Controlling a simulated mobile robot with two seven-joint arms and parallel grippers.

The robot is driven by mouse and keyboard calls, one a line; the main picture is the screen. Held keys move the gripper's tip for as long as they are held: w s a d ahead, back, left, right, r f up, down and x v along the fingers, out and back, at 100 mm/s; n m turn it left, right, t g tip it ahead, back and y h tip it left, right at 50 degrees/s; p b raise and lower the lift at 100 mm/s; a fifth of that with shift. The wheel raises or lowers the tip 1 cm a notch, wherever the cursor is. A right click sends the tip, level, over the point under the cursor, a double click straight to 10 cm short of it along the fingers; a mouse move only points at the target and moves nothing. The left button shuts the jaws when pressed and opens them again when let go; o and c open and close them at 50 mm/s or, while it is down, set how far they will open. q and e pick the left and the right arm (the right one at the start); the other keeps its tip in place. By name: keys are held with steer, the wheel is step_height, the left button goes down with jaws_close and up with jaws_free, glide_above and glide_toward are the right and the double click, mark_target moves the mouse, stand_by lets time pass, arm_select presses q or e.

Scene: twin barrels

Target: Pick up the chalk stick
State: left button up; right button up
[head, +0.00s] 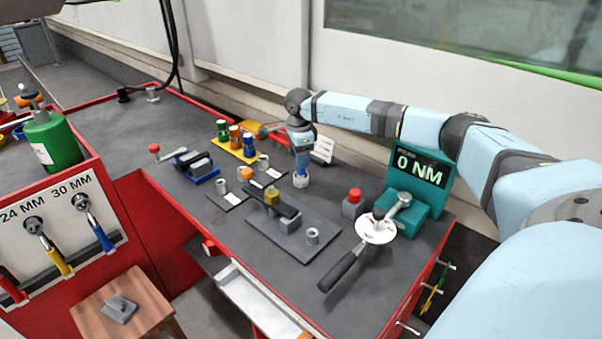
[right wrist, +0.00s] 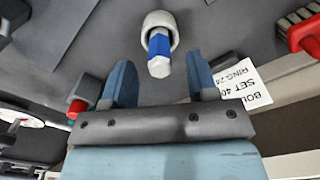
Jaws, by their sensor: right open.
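The chalk stick (right wrist: 158,46), with a blue wrap and a pale end, stands in a small round light-grey holder (right wrist: 160,20) in the right wrist view. In the head view the holder (head: 300,181) stands on the dark bench top, and my gripper hides most of the stick. My right gripper (head: 302,166) points down just above the holder. In the right wrist view its two blue fingers (right wrist: 160,74) are apart, one on each side of the stick's end, with gaps on both sides. My left gripper is not in view.
A white printed card (head: 324,149) and a red brush (right wrist: 305,32) are close by. A grey block with a red button (head: 353,203) and a teal torque meter (head: 420,186) stand to the right. Colored cans on a yellow tray (head: 240,150) stand to the left.

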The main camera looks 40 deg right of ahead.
step_height(320, 180, down, 4)
steer(key=shift+r, duration=0.15)
jaws_close()
step_height(320, 180, up, 20)
steer(key=p, duration=0.2)
steer(key=shift+p, duration=0.3)
